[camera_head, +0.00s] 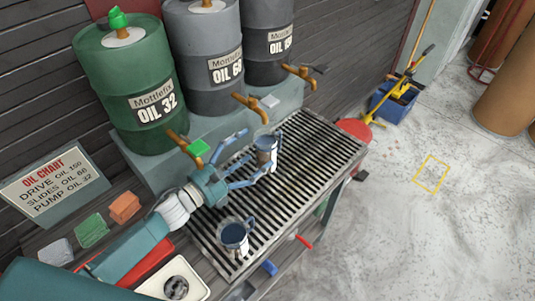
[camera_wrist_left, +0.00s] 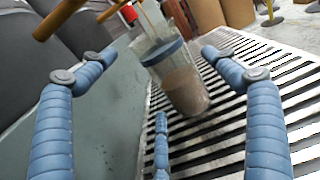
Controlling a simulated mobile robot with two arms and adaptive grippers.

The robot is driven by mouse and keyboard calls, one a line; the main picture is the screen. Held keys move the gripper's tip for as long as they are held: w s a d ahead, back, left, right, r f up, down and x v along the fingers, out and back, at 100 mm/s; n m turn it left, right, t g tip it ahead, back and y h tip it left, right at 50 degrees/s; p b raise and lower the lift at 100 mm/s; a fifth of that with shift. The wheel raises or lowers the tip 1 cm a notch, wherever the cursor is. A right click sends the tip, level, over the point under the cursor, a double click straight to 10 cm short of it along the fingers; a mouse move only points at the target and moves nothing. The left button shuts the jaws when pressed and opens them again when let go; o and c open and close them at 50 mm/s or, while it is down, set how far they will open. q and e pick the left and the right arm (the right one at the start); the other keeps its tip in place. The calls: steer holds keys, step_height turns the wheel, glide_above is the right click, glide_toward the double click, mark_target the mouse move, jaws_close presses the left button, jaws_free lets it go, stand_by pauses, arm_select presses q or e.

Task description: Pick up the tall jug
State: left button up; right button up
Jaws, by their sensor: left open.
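A jug with a blue rim (camera_head: 267,146) stands on the slatted metal grate (camera_head: 318,150), below the oil taps. In the left wrist view this jug (camera_wrist_left: 182,82) looks tall and clear, with something brownish in its lower part. A second blue-rimmed jug (camera_head: 235,238) stands nearer on the grate. I cannot tell surely from the head view which is taller. My left gripper (camera_head: 254,156) is open, its blue fingers spread around the near side of the far jug. In the wrist view the jug is beyond and between the fingertips (camera_wrist_left: 158,70), with no clear contact.
A green drum (camera_head: 127,80) and two grey drums (camera_head: 205,55) stand behind the grate, with orange taps (camera_head: 250,105) jutting over it. Coloured cloths or sponges (camera_head: 91,230) and a white tray (camera_head: 195,273) are at the left. The grate's right part is clear.

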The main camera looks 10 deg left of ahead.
arm_select(q)
steer(key=p+x, duration=0.1)
steer(key=x, duration=0.3)
steer(key=shift+w+d+f+p, duration=0.1)
steer(key=shift+w+d+p, duration=0.05)
steer(key=shift+d+p, duration=0.2)
steer(key=shift+w+d+f, duration=0.1)
steer(key=shift+w, duration=0.05)
steer(key=c, duration=1.4)
arm_select(e)
steer(key=shift+w+a+r, duration=0.25)
steer(key=shift+w+r, duration=0.25)
steer(key=shift+w+a+r, duration=0.25)
steer(key=shift+w+r, duration=0.2)
